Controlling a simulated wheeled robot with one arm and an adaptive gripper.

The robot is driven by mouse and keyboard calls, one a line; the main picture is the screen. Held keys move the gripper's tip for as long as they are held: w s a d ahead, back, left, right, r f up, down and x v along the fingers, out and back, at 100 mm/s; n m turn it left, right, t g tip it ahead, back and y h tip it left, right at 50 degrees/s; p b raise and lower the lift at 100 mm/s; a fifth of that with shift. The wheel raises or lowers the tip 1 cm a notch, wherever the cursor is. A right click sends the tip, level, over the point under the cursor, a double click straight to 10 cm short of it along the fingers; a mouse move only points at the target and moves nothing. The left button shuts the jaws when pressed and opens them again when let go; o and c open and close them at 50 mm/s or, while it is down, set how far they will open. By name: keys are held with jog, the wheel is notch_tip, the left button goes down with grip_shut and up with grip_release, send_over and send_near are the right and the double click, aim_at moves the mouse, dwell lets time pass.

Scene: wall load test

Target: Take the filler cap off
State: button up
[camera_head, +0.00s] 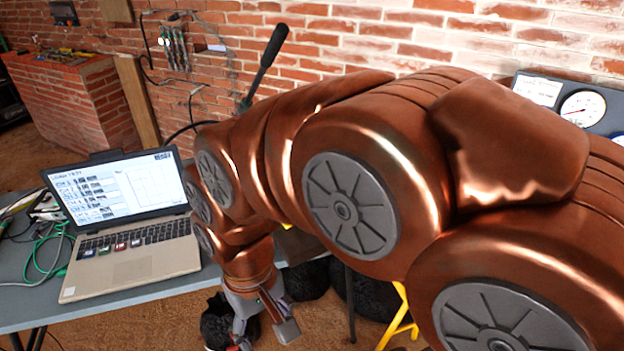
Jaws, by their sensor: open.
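I cannot make out a filler cap in this view; my copper-coloured arm covers much of the middle and right. A black lever handle (267,58) rises behind the arm, and whatever it is fixed to is hidden. My gripper (263,334) hangs at the lower middle, just right of the table's edge, pointing down. Its grey fingers are apart, and I see nothing held between them. Dark, rough lumps on the floor lie behind it.
A laptop (130,225) stands open on the grey table (125,303) at left, with green cables (45,262) beside it. A panel with a round gauge (583,108) is at right. A yellow leg or frame (398,318) stands below the arm. A brick wall (380,35) closes the back.

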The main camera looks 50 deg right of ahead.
jog(key=o, duration=0.4)
jog(key=w+d+m, duration=0.1)
jog(key=w+m, duration=0.2)
jog(key=w, duration=0.1)
jog(key=w+d+r+m+t, duration=0.1)
jog(key=w+d+m, duration=0.1)
jog(key=w+m, duration=0.1)
jog(key=w+d+m+y+b, duration=0.1)
jog(key=w+d+m, duration=0.1)
jog(key=w, duration=0.3)
jog(key=shift+w+d+r+m+t, duration=0.1)
jog(key=shift+w+r+m+t, duration=0.3)
jog(key=shift+m, duration=0.3)
jog(key=shift+c, duration=0.2)
jog(key=w+d+m+t, duration=0.2)
jog(key=w+d+m, duration=0.5)
jog(key=d+m, duration=0.15)
jog(key=w+d+f+m+t+b, duration=0.1)
jog(key=w+d+m, duration=0.1)
jog(key=d+m, duration=0.75)
jog(key=w+d+f+m+t+b, duration=0.15)
jog(key=d+m, duration=0.25)
jog(key=d, duration=1.1)
jog(key=shift+h, duration=0.3)
jog(key=shift+w+p+x, duration=0.1)
jog(key=shift+p+x, duration=0.6)
jog(key=shift+x, duration=1.1)
jog(key=shift+w+p+x, duration=0.15)
jog(key=shift+p+x, duration=0.5)
jog(key=shift+x, duration=1.1)
